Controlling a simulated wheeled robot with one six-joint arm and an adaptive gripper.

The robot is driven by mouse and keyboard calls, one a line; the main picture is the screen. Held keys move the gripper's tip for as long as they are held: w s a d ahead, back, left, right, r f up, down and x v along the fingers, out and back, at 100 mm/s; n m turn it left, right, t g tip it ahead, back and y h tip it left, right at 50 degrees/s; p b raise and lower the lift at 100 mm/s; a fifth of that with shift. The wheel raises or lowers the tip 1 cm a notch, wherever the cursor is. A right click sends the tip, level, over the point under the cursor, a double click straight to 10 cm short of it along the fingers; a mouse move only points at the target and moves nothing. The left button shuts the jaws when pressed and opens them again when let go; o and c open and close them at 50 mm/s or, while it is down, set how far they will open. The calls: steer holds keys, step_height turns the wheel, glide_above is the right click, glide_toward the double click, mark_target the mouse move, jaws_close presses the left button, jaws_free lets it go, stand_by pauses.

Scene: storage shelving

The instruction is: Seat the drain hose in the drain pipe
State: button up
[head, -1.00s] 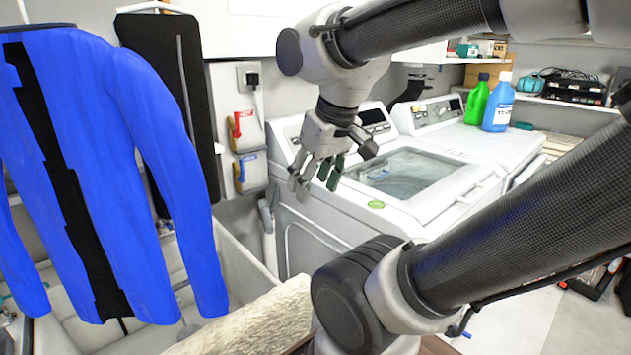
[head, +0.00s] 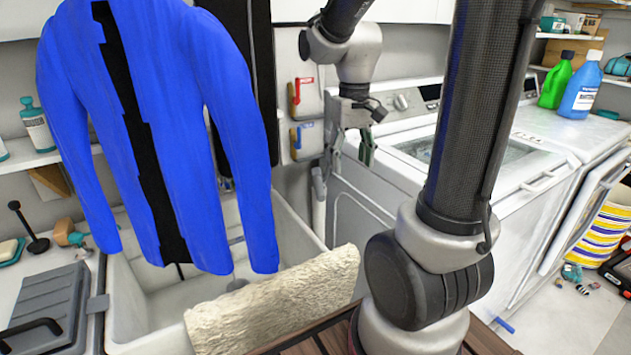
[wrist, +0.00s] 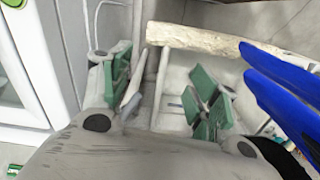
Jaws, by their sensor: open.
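My gripper (head: 348,160) is open and points down, left of the washer's front corner and above the gap beside the sink. Its green-padded fingers stand wide apart in the wrist view (wrist: 163,95). A grey hose end, seemingly the drain hose (head: 318,184), stands near the left finger, at the top of a pale upright pipe (head: 319,214), seemingly the drain pipe. In the wrist view a pale, slanted hose-like piece (wrist: 134,88) shows between the fingers, close to the left one. I cannot tell whether the hose is inside the pipe or only beside it.
The white sink (head: 290,210) lies left of the gripper, with a rolled cream towel (head: 275,300) on its front edge. A blue garment (head: 160,130) hangs over the sink. The washer (head: 385,185) stands close on the right. Valve boxes (head: 302,95) are on the wall behind.

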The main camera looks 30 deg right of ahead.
steer(key=m+g, duration=0.1)
steer(key=m, duration=0.1)
glide_above(318, 178)
steer(key=s+a, duration=0.2)
steer(key=s, duration=0.5)
steer(key=f, duration=1.6)
steer(key=shift+d+f, duration=0.2)
steer(key=shift+d, duration=0.05)
steer(key=w, duration=0.3)
steer(key=shift+w+d+f+m, duration=0.2)
steer(key=shift+d+f+m, duration=0.1)
steer(key=shift+f, duration=0.05)
steer(key=shift+m+t, duration=0.3)
steer(key=shift+t, duration=0.3)
steer(key=w, duration=0.1)
steer(key=w+r, duration=0.2)
steer(key=shift+w+d+r, duration=0.2)
steer(key=shift+w+d, duration=0.1)
steer(key=shift+d, duration=0.05)
step_height(318, 178, down, 3)
steer(key=shift+r, duration=0.1)
step_height(318, 178, down, 5)
steer(key=shift+d, duration=0.1)
steer(key=c, duration=1.3)
steer(key=shift+r, duration=0.15)
